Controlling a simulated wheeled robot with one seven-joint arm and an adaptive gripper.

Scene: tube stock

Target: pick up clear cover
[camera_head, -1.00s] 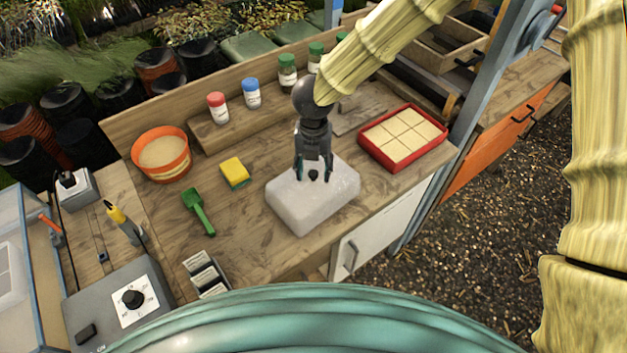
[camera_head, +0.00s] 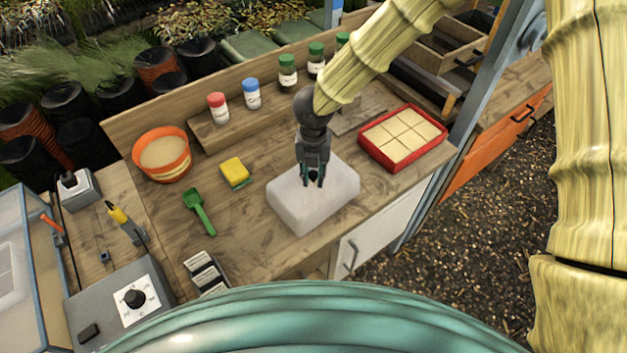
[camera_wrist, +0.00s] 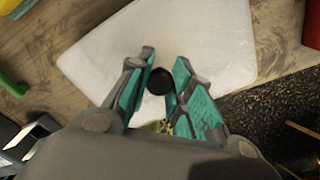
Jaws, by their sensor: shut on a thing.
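The clear cover (camera_head: 290,205) is a whitish, translucent rounded box on the wooden bench, near its front edge. It also shows in the wrist view (camera_wrist: 215,45), under my gripper. A small black knob (camera_wrist: 160,81) stands on its top. My gripper (camera_head: 313,184) points down over the middle of the cover, and its fingers are shut on the knob. In the wrist view the teal finger pads (camera_wrist: 160,88) stand on either side of the knob. The cover appears to rest on the bench; a small gap beneath it cannot be made out.
A red tray of pale blocks (camera_head: 367,157) stands to the right. A yellow sponge (camera_head: 235,171), green scoop (camera_head: 198,210) and orange-rimmed bowl (camera_head: 182,166) lie to the left. Lidded jars (camera_head: 288,76) line a back shelf. Bare bench lies between scoop and cover.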

